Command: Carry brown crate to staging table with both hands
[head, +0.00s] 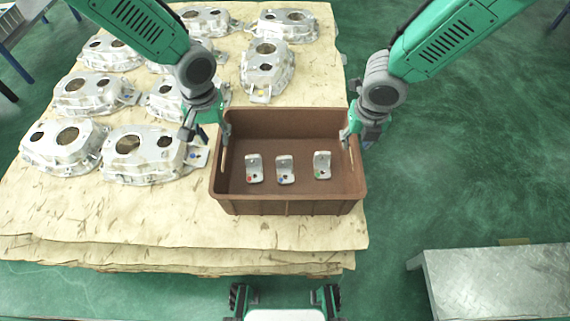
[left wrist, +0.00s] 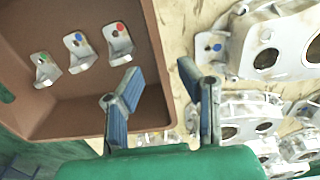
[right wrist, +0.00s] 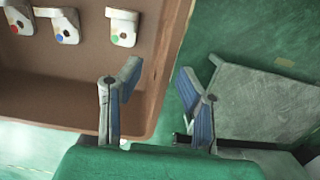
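The brown crate (head: 290,207) sits upright on the cardboard-covered stack, with three small metal brackets inside, marked red, blue and green. My left gripper (head: 207,132) is open over the crate's left wall, one finger on the inner side and one outside; the left wrist view shows its fingers (left wrist: 160,85) apart. My right gripper (head: 361,136) is open at the right wall, and its fingers (right wrist: 155,88) are apart on either side of the rim in the right wrist view. Contact with the walls is unclear. A metal-topped table (head: 500,280), likely the staging table, stands at lower right.
Several aluminium castings (head: 140,155) lie on the cardboard (head: 150,220) left of and behind the crate, some close to my left gripper. Green floor (head: 450,180) is clear between the stack and the metal table. Blue-legged furniture (head: 25,25) stands at upper left.

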